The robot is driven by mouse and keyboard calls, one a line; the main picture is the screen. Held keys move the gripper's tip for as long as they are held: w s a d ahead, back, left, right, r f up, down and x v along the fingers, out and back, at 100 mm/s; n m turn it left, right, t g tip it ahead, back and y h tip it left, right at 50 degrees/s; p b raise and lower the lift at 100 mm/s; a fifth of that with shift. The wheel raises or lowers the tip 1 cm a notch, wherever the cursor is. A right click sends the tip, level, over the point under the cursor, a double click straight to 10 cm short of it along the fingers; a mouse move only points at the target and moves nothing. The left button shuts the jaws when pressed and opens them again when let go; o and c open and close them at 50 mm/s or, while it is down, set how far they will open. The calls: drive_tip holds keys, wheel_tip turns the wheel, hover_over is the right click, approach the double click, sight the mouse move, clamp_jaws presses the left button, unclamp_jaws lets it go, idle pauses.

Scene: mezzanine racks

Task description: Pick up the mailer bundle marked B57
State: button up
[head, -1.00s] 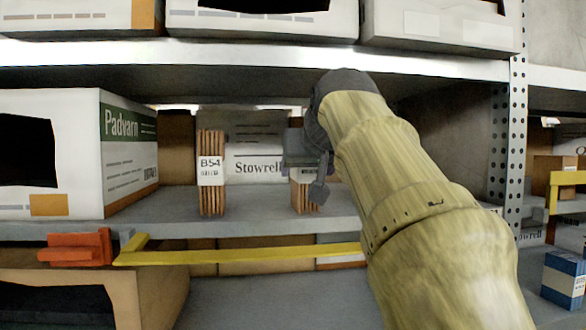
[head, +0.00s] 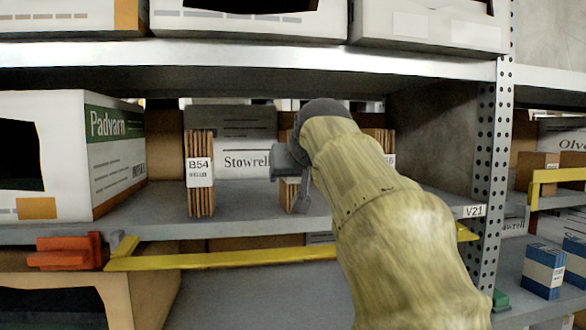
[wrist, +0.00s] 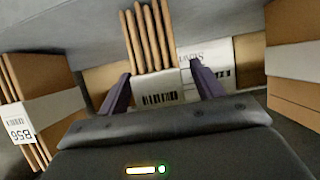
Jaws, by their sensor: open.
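My gripper (head: 292,176) is open in front of a brown mailer bundle (head: 287,196) on the middle shelf, and hides most of it. In the wrist view, my gripper's fingers (wrist: 161,84) stand either side of this bundle (wrist: 147,36), whose white band shows a barcode; I cannot read its code or tell whether the fingers touch it. A bundle marked B54 (head: 200,174) stands upright to the left. Another bundle (head: 388,146), partly behind my arm, stands to the right; the wrist view shows a bundle marked B56 (wrist: 36,112), upside down. I see no B57 marking.
A Padvarn box (head: 115,155) stands at the left, and a Stowrell box (head: 245,135) behind the bundles. The upper shelf (head: 250,55) runs above my arm. A perforated upright (head: 490,180) stands at the right, and a yellow bar (head: 215,259) runs below the shelf edge.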

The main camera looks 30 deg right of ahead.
drive_tip(key=c, duration=1.1)
drive_tip(key=shift+r, duration=0.2)
